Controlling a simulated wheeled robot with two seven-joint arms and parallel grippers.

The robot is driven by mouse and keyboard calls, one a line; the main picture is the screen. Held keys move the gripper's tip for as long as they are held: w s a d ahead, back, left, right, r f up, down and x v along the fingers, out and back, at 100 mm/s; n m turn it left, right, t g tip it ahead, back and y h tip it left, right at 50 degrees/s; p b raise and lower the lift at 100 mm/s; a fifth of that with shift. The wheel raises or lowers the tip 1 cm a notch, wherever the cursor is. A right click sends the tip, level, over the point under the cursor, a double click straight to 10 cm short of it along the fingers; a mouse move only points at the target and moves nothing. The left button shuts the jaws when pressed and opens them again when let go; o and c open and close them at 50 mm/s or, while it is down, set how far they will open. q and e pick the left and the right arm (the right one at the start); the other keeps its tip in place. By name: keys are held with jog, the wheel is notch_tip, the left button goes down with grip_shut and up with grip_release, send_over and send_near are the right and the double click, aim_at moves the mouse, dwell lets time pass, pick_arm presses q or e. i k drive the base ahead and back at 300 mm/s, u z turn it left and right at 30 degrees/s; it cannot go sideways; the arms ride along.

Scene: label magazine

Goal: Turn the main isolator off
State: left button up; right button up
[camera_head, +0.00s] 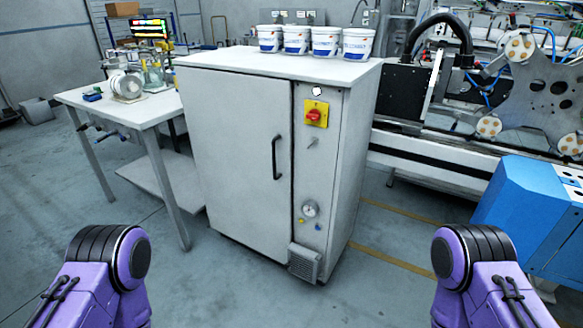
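The main isolator (315,113) is a red rotary switch on a yellow square plate, high on the narrow right-hand strip of a grey cabinet's front (228,150). It is small here, and I cannot read its position markings. A white round lamp (316,91) sits just above it, and a small key or lever (313,141) is below it. Parts of my two purple arms show at the bottom left and bottom right, well apart from the cabinet. Neither of my grippers is in view.
Several white tubs (297,40) stand on the cabinet top. The cabinet door has a black handle (276,158). A white table (139,115) stands at left, machinery (520,90) and a blue unit (535,212) at right. The floor before the cabinet (215,280) is clear.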

aim_at(315, 115)
jog(key=u, duration=1.15)
jog(key=i, duration=0.6)
jog(key=z, duration=2.6)
